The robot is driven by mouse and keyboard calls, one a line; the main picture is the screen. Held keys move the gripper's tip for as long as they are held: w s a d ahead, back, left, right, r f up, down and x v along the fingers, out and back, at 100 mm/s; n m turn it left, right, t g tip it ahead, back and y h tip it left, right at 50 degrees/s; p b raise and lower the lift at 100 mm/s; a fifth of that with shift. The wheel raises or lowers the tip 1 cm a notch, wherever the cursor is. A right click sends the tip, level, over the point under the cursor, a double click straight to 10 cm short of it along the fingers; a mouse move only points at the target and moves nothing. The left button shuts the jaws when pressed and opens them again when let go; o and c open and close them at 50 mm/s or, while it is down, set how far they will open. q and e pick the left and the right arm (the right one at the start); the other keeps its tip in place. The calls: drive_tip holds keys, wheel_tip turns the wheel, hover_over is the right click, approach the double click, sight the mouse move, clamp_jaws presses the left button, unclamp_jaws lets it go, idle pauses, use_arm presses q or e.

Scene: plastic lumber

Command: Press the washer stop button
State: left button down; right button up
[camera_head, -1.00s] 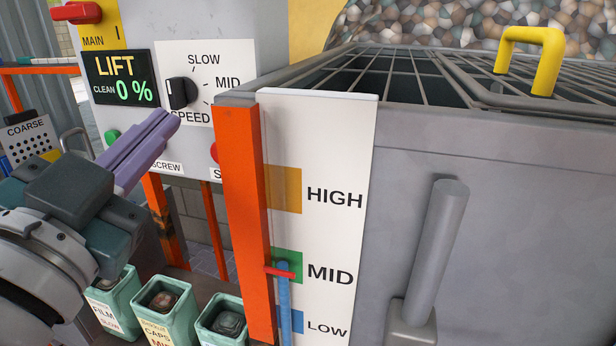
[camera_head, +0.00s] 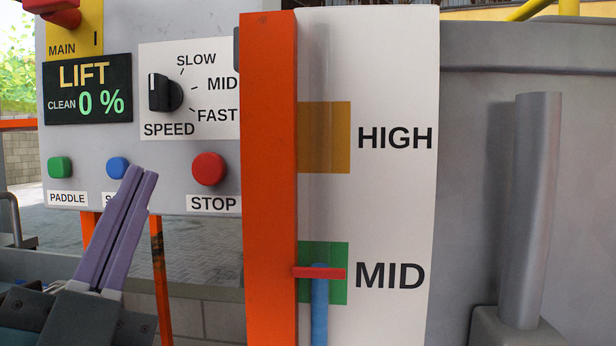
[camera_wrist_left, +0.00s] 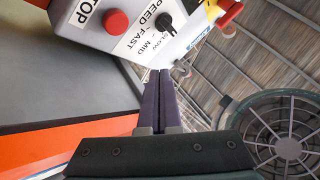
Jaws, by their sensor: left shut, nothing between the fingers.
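The red stop button (camera_head: 208,169) is on the grey control panel (camera_head: 215,60), above a white STOP label (camera_head: 213,203). It also shows in the left wrist view (camera_wrist_left: 116,21), at the upper left. My left gripper (camera_head: 139,172) has purple fingers closed together with nothing between them. In the head view its fingertips are left of and about level with the stop button, overlapping the blue button (camera_head: 118,167) and its label. In the left wrist view the fingertips (camera_wrist_left: 160,73) point up toward the panel, below the speed dial. My right gripper is not in view.
An orange post (camera_head: 270,200) stands right of the stop button, beside a white level gauge (camera_head: 395,60) marked HIGH and MID. A green PADDLE button (camera_head: 60,167) is at the left. A speed dial (camera_head: 165,93) and lift display (camera_head: 88,88) sit above.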

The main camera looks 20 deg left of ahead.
sight(209, 169)
use_arm(q)
drive_tip(key=shift+w, duration=0.15)
drive_tip(key=shift+w+a+b, duration=0.35)
drive_tip(key=shift+w+b, duration=0.3)
drive_tip(key=shift+w, duration=0.75)
drive_tip(key=shift+w+a+b, duration=0.35)
drive_tip(key=shift+w+b, duration=0.35)
drive_tip(key=shift+w, duration=0.7)
drive_tip(key=shift+w+a+b, duration=0.35)
drive_tip(key=shift+w+b, duration=0.3)
drive_tip(key=shift+w, duration=0.75)
drive_tip(key=shift+w+a, duration=0.1)
drive_tip(key=shift+w, duration=0.3)
